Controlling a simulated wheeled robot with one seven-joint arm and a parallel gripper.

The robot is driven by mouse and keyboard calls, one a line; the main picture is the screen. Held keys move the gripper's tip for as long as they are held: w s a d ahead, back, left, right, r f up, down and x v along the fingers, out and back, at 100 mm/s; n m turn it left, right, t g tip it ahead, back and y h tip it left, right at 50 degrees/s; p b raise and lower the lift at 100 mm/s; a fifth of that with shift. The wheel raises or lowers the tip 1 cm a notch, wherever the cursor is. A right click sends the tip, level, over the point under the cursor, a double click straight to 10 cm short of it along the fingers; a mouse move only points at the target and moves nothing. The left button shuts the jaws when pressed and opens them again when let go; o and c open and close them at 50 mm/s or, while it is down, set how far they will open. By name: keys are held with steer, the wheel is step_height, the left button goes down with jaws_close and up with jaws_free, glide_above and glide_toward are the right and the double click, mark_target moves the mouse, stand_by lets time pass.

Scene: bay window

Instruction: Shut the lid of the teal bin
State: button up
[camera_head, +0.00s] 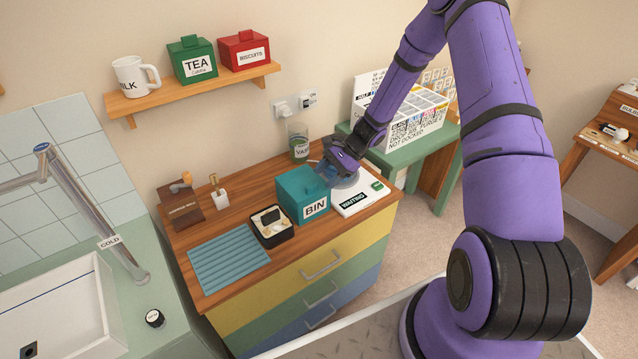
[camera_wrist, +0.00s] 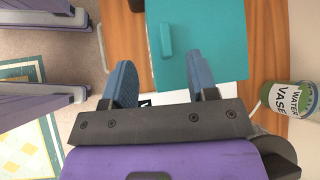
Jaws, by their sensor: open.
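The teal bin (camera_head: 312,209), labelled BIN, stands on the wooden top of the drawer unit. Its teal lid (camera_head: 296,180) appears down over the box in the head view; I cannot tell whether a small gap is left. The lid (camera_wrist: 215,35) with its raised handle (camera_wrist: 166,40) also shows from above in the wrist view. My gripper (camera_head: 336,174) is at the bin's right side, close to the lid. In the wrist view my gripper (camera_wrist: 163,72) has its two blue fingers apart with nothing between them; contact with the lid is unclear.
A black tray (camera_head: 287,234) and a blue ribbed mat (camera_head: 228,258) lie to the left. A white box of cards (camera_head: 412,132) stands on the green table.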

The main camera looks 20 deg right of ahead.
steer(key=v, duration=0.6)
steer(key=shift+d+r, duration=0.25)
steer(key=s+a+r+n+h, duration=0.2)
steer(key=s+r+n, duration=0.15)
steer(key=r, duration=0.55)
steer(key=s+a+r+n+h, duration=0.2)
steer(key=s+r, duration=0.2)
steer(key=r, duration=0.5)
steer(key=s+a+r+n+h, duration=0.1)
steer(key=s+r+n+h, duration=0.2)
steer(key=r, duration=0.6)
steer(key=s+r+n+t+h, duration=0.1)
steer(key=s+r, duration=0.4)
steer(key=s, duration=0.6)
steer(key=s+a+r+n+t+h, duration=0.1)
steer(key=s+r+n+t, duration=0.2)
steer(key=s, duration=0.8)
steer(key=shift+r+n+t, duration=0.4)
steer(key=shift+r+n, duration=0.65)
steer(key=shift+r, duration=0.55)
